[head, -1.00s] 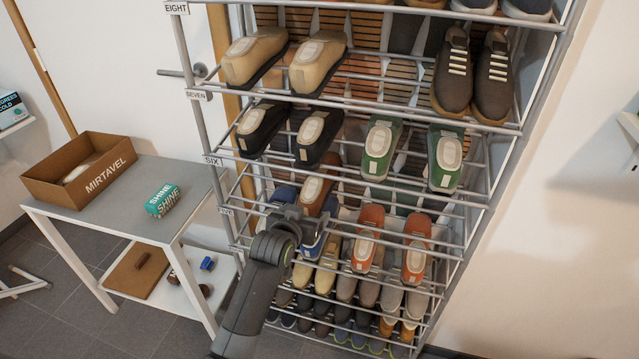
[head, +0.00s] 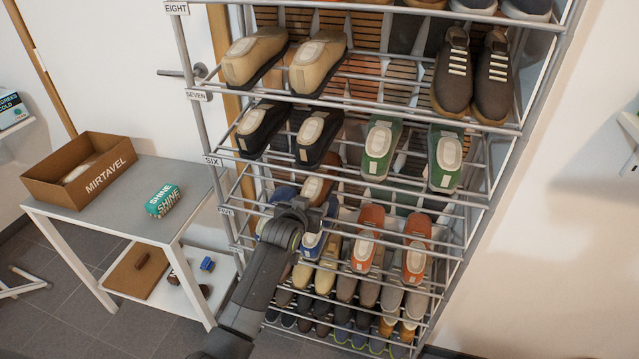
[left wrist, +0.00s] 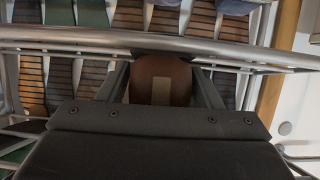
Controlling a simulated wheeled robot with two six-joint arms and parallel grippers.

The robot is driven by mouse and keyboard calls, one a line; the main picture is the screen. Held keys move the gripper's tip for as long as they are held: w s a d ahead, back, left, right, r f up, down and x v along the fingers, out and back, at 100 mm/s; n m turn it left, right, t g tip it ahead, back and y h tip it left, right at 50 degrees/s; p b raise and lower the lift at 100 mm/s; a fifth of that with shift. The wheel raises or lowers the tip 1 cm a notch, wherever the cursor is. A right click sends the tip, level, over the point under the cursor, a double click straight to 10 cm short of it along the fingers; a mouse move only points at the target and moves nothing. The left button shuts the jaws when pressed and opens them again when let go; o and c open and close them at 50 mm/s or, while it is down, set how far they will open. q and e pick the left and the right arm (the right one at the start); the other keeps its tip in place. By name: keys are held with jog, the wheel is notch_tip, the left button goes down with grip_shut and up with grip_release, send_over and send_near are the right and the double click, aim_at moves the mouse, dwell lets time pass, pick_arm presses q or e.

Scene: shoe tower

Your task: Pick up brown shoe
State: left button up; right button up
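The brown shoe (head: 316,188) rests on the shelf level below the one tagged SIX, toward the left of the rack. My left gripper (head: 314,207) is at its near end and hides part of it. In the left wrist view the rounded brown shoe (left wrist: 161,82) with its pale patch sits between the two dark fingers of my left gripper (left wrist: 161,90). The fingers look apart, one on each side; firm contact does not show. My right gripper is not in view.
Blue shoes (head: 312,243) lie close below and beside my left gripper. A rack bar (left wrist: 100,42) runs across the left wrist view. Orange shoes (head: 365,233) stand to the right. A table (head: 120,208) with an open box (head: 103,182) and a green carton (head: 162,201) stands left.

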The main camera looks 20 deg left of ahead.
pick_arm(q)
jog(key=shift+r, duration=0.1)
jog(key=c, duration=0.7)
jog(key=shift+o, duration=0.2)
